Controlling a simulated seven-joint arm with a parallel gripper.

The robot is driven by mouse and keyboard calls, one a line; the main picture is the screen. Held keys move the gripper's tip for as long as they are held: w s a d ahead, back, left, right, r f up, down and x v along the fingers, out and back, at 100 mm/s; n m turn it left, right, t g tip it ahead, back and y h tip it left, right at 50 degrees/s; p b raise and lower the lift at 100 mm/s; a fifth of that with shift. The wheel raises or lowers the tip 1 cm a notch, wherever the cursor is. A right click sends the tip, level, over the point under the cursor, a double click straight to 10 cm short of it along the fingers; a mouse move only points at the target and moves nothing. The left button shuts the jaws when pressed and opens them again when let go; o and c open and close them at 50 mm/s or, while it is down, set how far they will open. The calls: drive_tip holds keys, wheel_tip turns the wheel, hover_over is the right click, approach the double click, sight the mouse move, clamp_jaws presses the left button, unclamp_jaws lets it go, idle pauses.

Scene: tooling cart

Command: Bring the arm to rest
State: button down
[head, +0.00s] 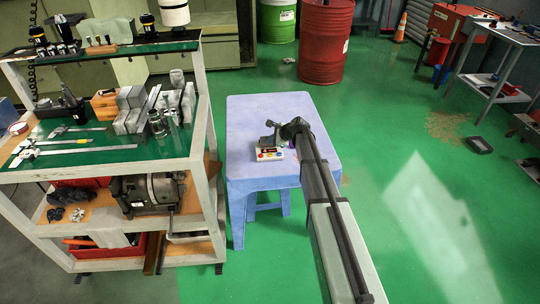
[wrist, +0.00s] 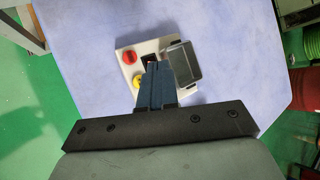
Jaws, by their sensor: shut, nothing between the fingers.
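My gripper (wrist: 158,72) is shut and empty; its dark fingers lie together in the wrist view. It hangs over a small white control box (wrist: 130,73) with a red button (wrist: 129,57), a yellow button (wrist: 138,81) and a grey, frame-like part at its right. The fingers hide part of the box. In the head view my arm reaches from the lower right to the pale blue table (head: 250,110), and the box (head: 272,156) sits on it under my gripper (head: 270,138). I cannot tell whether the fingertips touch the box.
A tooling cart (head: 200,130) with calipers, metal blocks and a vise stands close at the left. A red drum (head: 322,45) and a green drum (head: 277,20) stand behind the table. A workbench (head: 500,35) stands at the far right. The green floor right of the table is mostly clear.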

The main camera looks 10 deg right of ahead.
idle(0.5)
drive_tip(key=n, duration=0.4)
drive_tip(key=shift+s+f, duration=0.3)
drive_tip(key=shift+s, duration=0.1)
drive_tip(key=s+f+n+g, duration=0.1)
drive_tip(key=s+n, duration=0.1)
drive_tip(key=s+d+f+n+g+h, duration=0.1)
drive_tip(key=s+n, duration=0.2)
drive_tip(key=s+d+n+h, duration=0.1)
drive_tip(key=s+n, duration=0.2)
drive_tip(key=shift+s+f+g, duration=0.25)
drive_tip(key=shift+f+g, duration=0.15)
drive_tip(key=s+d+f+n+g+h, duration=0.1)
drive_tip(key=s+f, duration=0.8)
drive_tip(key=s, duration=1.1)
drive_tip(key=s+f+n+g+h, duration=0.1)
drive_tip(key=s+f+n+g, duration=0.2)
drive_tip(key=s, duration=1.7)
drive_tip(key=s+d+f+n+g+h, duration=0.1)
drive_tip(key=s+f+g, duration=0.5)
drive_tip(key=s+f, duration=0.9)
drive_tip(key=s+n+h, duration=0.1)
drive_tip(key=s, duration=0.5)
drive_tip(key=shift+d+n+g, duration=0.3)
drive_tip(key=shift+g, duration=0.1)
